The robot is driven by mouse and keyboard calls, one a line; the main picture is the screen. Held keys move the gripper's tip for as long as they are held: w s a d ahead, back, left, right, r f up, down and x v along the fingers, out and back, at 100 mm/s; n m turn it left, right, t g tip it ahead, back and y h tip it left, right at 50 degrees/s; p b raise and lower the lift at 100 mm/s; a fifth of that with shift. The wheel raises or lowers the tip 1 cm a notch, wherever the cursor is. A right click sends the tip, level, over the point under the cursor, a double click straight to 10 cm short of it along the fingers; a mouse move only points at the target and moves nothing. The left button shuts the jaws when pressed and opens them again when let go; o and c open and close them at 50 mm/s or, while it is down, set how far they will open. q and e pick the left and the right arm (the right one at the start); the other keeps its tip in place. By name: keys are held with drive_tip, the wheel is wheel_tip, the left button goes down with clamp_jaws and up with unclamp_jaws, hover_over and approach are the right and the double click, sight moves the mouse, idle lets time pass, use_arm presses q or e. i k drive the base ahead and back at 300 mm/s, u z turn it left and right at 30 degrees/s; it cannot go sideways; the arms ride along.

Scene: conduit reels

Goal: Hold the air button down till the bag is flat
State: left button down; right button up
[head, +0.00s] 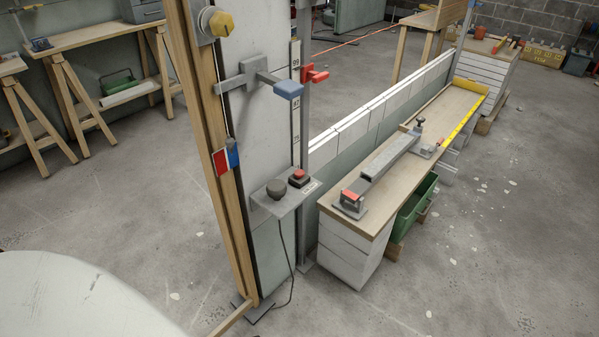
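A small grey box (276,206) sticks out from the tall panel near the middle of the head view. On it are a dark round knob (275,188) and a red button (299,174) on a black base, with a small pale label beside the red button. I cannot tell which of the two is the air button, or whether either is pressed. I cannot make out a bag. Neither of my grippers is in view, and nothing is seen touching the box.
A wooden post (203,150) stands left of the box. Blue (288,89) and red (314,75) handles jut out above it. A black cable hangs below. A long bench (423,158) with a grey metal tool lies to the right. The floor in front right is clear.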

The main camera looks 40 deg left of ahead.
sight(298, 173)
drive_tip(key=z, duration=0.6)
drive_tip(key=i, duration=2.4)
drive_tip(key=u, duration=2.85)
drive_tip(key=i, duration=0.4)
drive_tip(key=u, duration=0.05)
